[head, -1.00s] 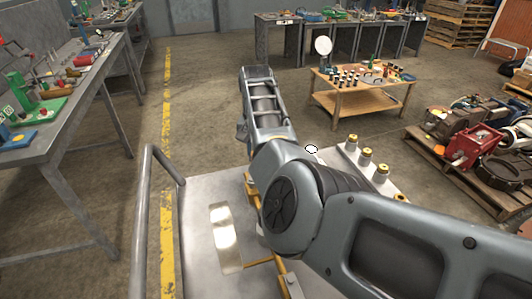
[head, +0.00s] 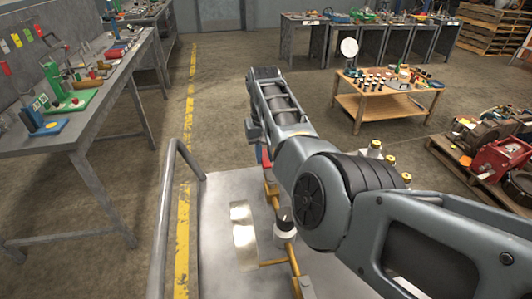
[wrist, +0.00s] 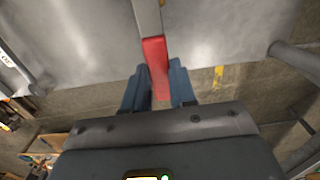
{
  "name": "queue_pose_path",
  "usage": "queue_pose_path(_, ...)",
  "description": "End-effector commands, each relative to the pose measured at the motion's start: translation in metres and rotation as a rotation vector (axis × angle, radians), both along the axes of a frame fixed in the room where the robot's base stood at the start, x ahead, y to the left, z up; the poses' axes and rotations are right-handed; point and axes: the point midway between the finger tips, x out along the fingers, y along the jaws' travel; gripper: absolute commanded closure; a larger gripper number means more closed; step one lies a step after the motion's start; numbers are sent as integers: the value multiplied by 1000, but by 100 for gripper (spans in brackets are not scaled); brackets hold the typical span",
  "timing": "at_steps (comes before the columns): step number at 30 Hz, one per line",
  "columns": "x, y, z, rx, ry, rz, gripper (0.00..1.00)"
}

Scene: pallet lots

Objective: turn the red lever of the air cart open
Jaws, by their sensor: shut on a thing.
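The red lever (wrist: 155,58) lies between the two blue-grey fingers of my gripper (wrist: 159,72) in the wrist view. The gripper is shut on its outer end, and a grey metal arm runs on from the lever to the top edge. In the head view a small bit of red (head: 265,158) shows beside my arm. The air cart (head: 216,200) stands below my arm, with a pale flat top, yellow pipes (head: 292,258) and a grey rail (head: 165,205) at the left. My forearm hides most of the lever and the gripper there.
A long grey bench (head: 110,85) with tools stands at the left. A low wooden table (head: 360,108) with small parts stands behind on the right. A pallet with red machinery (head: 500,158) is at the far right. A yellow floor line (head: 184,225) runs beside the cart; open floor lies beyond.

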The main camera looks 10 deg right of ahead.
Motion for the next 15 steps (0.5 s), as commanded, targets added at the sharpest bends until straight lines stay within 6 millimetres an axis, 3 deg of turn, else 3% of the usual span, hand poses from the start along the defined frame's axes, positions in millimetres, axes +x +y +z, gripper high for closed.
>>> queue_pose_path(8,1,2,2,1,-3,8,100)
queue_pose_path(9,1,2,2,1,-3,8,74)
queue_pose_path(15,1,2,1,1,-3,5,54)
